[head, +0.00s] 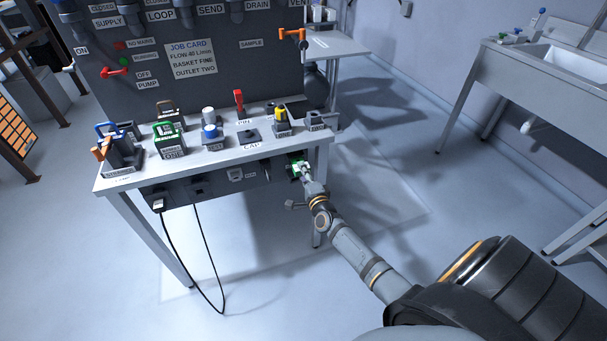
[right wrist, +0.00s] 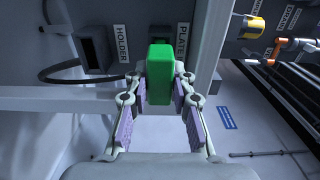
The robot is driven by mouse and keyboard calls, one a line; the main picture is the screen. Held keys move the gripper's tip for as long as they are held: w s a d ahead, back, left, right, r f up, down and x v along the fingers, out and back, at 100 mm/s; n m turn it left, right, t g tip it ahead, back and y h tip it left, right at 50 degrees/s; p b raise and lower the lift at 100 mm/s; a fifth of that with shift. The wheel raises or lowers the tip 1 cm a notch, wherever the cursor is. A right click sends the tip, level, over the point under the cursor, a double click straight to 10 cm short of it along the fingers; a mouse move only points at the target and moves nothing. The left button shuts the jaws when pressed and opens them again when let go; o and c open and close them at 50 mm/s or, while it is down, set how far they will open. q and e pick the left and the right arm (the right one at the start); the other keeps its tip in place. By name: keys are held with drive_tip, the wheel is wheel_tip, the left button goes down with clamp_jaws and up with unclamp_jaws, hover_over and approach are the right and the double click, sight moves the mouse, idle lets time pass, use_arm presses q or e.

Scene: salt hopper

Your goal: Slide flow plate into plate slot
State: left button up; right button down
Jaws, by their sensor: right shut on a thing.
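My right gripper (head: 300,172) is at the right end of the bench's front panel, shut on a green block. In the right wrist view the green block (right wrist: 160,78) sits upright between the fingers (right wrist: 160,92). It appears to be the flow plate's handle; the plate itself cannot be made out. The block is in front of the panel near the label PLATE (right wrist: 183,40). The plate slot is hidden behind the block, and I cannot tell whether the plate is inside it. My left gripper is not in view.
Left of the green block is a dark opening (right wrist: 93,50) labelled HOLDER. A plug (head: 158,204) with a black cable hangs at the panel's left. The bench top (head: 185,167) carries several fixtures. The floor right of the bench is clear.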

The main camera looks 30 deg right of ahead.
drive_tip(key=shift+b+x, duration=0.65)
drive_tip(key=shift+x, duration=0.9)
drive_tip(key=c, duration=1.1)
unclamp_jaws()
drive_tip(key=shift+o, duration=0.6)
drive_tip(key=o, duration=0.4)
drive_tip(key=shift+s, duration=0.1)
drive_tip(key=shift+p+v, duration=0.6)
drive_tip(key=shift+v, duration=0.45)
drive_tip(key=p+v, duration=0.1)
drive_tip(key=v, duration=0.2)
drive_tip(key=shift+s+a, duration=0.15)
drive_tip(key=shift+s, duration=0.2)
